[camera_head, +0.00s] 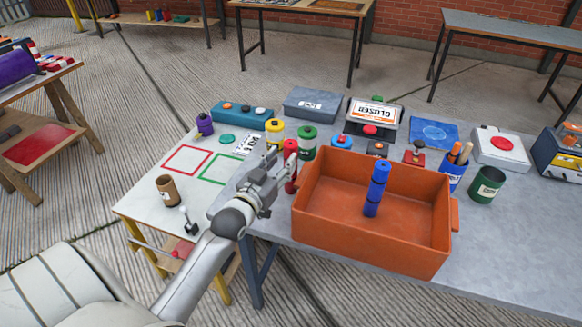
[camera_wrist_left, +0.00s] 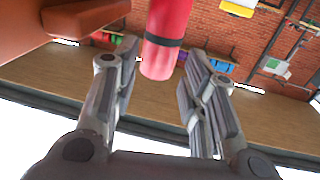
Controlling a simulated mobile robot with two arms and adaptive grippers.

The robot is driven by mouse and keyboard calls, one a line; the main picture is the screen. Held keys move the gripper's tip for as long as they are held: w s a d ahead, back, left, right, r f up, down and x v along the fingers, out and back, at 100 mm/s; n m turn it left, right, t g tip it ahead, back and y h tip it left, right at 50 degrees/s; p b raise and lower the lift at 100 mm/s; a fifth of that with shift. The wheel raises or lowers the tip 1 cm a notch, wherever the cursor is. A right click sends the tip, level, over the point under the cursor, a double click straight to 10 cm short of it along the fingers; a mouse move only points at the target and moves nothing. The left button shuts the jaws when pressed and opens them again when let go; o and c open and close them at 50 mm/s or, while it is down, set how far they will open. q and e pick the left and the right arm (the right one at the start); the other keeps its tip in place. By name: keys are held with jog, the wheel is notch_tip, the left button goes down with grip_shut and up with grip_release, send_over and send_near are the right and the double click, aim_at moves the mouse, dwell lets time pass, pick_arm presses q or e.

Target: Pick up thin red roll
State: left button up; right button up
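The thin red roll (camera_head: 291,160) stands upright on the grey table, just left of the orange crate (camera_head: 372,262). It has a dark band. My left gripper (camera_head: 276,172) is beside the roll, on its left, and hides part of it in the head view. In the left wrist view the red roll (camera_wrist_left: 166,36) shows between the two spread fingers (camera_wrist_left: 162,62), with gaps at both sides. The left gripper is open and holds nothing. My right gripper is not in view.
The crate stands close to the roll's right side and holds an upright blue roll (camera_head: 376,188). A yellow roll (camera_head: 274,132) and a green roll (camera_head: 306,142) stand close behind.

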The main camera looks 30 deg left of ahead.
aim_at(287, 158)
pick_arm(q)
jog(key=shift+w+f, duration=0.1)
jog(key=shift+w, duration=0.45)
jog(key=w, duration=0.2)
jog(key=w+f, duration=0.1)
jog(key=w, duration=0.1)
jog(key=shift+a+p, duration=0.25)
jog(key=shift+p, duration=0.1)
jog(key=shift+w, duration=0.35)
jog(key=shift+c, duration=0.6)
jog(key=c, duration=0.7)
grip_shut()
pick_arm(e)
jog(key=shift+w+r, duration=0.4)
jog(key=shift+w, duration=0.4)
